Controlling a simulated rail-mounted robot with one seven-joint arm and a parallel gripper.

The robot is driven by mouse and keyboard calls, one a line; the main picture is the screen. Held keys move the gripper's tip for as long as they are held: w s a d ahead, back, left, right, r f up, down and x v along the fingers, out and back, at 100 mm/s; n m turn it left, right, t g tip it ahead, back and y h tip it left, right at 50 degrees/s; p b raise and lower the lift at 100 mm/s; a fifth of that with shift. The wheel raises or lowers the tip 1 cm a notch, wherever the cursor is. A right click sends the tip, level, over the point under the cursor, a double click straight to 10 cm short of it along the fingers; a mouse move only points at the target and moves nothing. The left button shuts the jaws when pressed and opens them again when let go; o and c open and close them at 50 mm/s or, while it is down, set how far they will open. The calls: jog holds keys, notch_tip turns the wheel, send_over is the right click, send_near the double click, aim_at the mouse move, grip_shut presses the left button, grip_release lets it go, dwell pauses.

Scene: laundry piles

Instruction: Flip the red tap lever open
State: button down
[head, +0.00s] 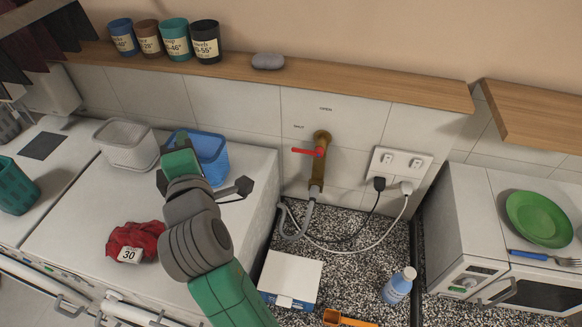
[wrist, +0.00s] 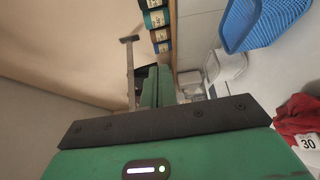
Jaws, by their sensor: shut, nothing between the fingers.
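The red tap lever (head: 306,152) sits on a brass tap (head: 321,143) on the tiled wall in the head view. The lever points left, roughly level. A small label reading "SHUT" is above its left side, and one reading "OPEN" is higher, above the tap. My gripper (head: 181,140) is well left of the lever, above the white machine top and in front of the blue basket. In the wrist view my gripper (wrist: 157,85) has its green fingers together with nothing between them. The tap is not visible in the wrist view.
A blue basket (head: 211,149), a grey-white bin (head: 126,141) and a red cloth (head: 134,240) tagged 30 are on the machine top. A wooden shelf (head: 380,89) overhangs the tap. A socket plate (head: 401,164) with cables is right of it. A white box (head: 290,277) and bottle (head: 398,286) stand below.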

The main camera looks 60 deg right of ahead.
aim_at(307, 151)
jog(key=s+d+f+n+g+b, duration=0.1)
jog(key=s+d+f+n+g, duration=0.2)
jog(key=d+f, duration=0.3)
jog(key=s+d+f+n+g+h+b, duration=0.1)
jog(key=s+d+f+n+g, duration=0.2)
jog(key=d+f, duration=0.3)
jog(key=s+d+f+n+g+h+b, duration=0.1)
jog(key=s+d+f+n+g, duration=0.2)
jog(key=f, duration=1.1)
jog(key=s+d+n, duration=0.1)
jog(key=d+n, duration=0.1)
jog(key=d, duration=0.1)
jog(key=shift+s+d+f+b, duration=0.2)
jog(key=shift+d+f+b, duration=0.15)
jog(key=b+x, duration=0.2)
jog(key=x, duration=0.8)
notch_tip(307, 151, up, 4)
jog(key=shift+f+p, duration=0.1)
jog(key=shift+p, duration=0.85)
jog(key=shift+a, duration=0.1)
jog(key=shift+r+m+p, duration=0.25)
jog(key=shift+m+p, duration=0.05)
jog(key=shift+p, duration=0.1)
